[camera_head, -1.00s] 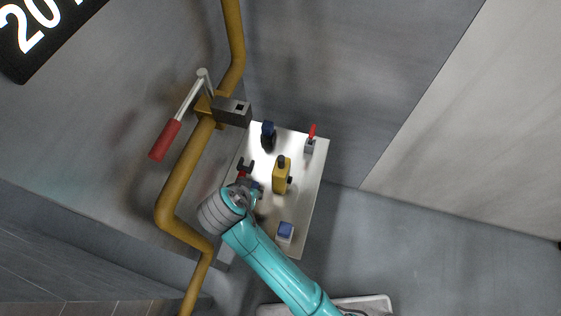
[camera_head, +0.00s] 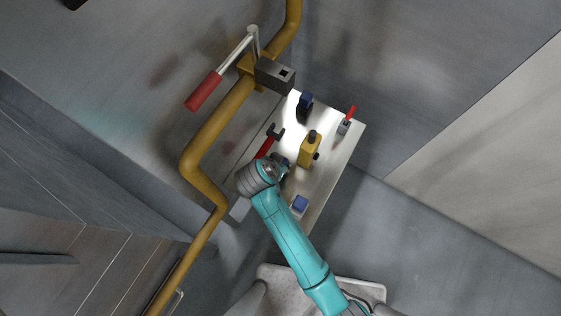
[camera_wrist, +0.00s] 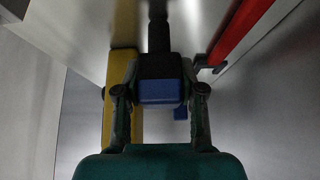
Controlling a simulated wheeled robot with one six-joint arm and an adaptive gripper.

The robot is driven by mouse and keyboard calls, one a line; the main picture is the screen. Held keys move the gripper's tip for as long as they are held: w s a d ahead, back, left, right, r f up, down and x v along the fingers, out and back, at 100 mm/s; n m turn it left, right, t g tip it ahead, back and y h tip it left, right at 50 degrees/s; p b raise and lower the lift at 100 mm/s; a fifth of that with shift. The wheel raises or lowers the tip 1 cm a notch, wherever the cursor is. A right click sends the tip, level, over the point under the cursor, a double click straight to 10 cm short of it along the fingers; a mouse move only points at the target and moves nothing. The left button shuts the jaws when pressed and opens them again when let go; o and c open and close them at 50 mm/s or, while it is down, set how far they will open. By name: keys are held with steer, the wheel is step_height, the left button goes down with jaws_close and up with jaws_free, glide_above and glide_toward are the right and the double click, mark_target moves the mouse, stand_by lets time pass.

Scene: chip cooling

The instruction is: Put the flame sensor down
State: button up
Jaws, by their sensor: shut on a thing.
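The flame sensor, a black piece with a blue end (camera_wrist: 160,92), is between the two fingers of my gripper (camera_wrist: 160,98) in the wrist view. My gripper is shut on it. A dark stem rises from its far end. In the head view my gripper (camera_head: 279,168) is over the left part of a white table (camera_head: 327,165), beside a yellow device. My wrist and gripper mostly hide the sensor there. I cannot tell whether the sensor touches the tabletop.
The yellow device (camera_head: 310,149) stands close to the right of my gripper. A red-handled tool (camera_head: 265,147) lies to its left. A dark blue item (camera_head: 304,105), a red-levered switch (camera_head: 346,121) and a blue-topped block (camera_head: 300,204) stand around. A yellow pipe (camera_head: 212,124) runs along the left.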

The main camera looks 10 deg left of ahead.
steer(key=shift+f, duration=0.15)
steer(key=o, duration=1.2)
steer(key=v, duration=1.2)
